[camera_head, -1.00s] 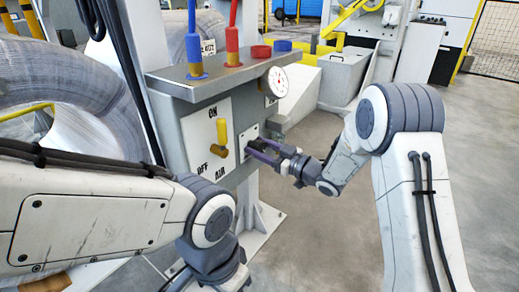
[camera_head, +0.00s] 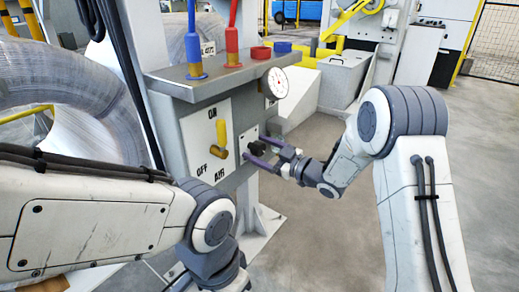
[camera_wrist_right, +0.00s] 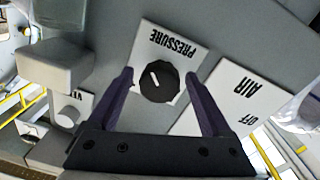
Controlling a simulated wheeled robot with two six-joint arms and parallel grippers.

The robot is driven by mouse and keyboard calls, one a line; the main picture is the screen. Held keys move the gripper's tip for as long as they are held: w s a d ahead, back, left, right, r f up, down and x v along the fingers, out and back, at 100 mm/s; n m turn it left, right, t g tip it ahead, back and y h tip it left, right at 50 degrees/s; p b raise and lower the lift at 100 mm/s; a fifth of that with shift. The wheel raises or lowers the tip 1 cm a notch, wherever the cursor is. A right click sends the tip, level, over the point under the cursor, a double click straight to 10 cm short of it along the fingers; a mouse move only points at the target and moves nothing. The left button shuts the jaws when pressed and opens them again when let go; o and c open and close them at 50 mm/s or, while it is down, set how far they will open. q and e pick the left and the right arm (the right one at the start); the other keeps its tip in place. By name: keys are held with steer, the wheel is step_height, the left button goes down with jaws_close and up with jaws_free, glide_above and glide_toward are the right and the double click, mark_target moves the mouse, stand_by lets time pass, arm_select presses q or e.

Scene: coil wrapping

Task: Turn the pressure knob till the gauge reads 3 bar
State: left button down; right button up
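The black pressure knob (camera_head: 257,147) sits on a small white plate on the grey control box. In the right wrist view the knob (camera_wrist_right: 160,82) has a white pointer line, under the upside-down word PRESSURE. My right gripper (camera_head: 250,151) is open in front of the plate. Its purple fingers (camera_wrist_right: 163,97) stand on either side of the knob, with a gap on each side. The round white gauge (camera_head: 277,82) is on the box's upper right edge; its reading is too small to tell. My left arm crosses the lower left; its gripper is out of view.
Left of the knob is a white AIR plate (camera_head: 196,155) with a yellow lever (camera_head: 221,135). A large wrapped coil (camera_head: 70,85) stands left. Open floor lies right.

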steer(key=shift+s+d+r+p, duration=0.1)
steer(key=shift+s+d+p, duration=0.2)
steer(key=shift+d, duration=0.1)
steer(key=p+v, duration=0.3)
steer(key=v, duration=0.6)
steer(key=shift+s, duration=0.2)
steer(key=shift+d, duration=0.1)
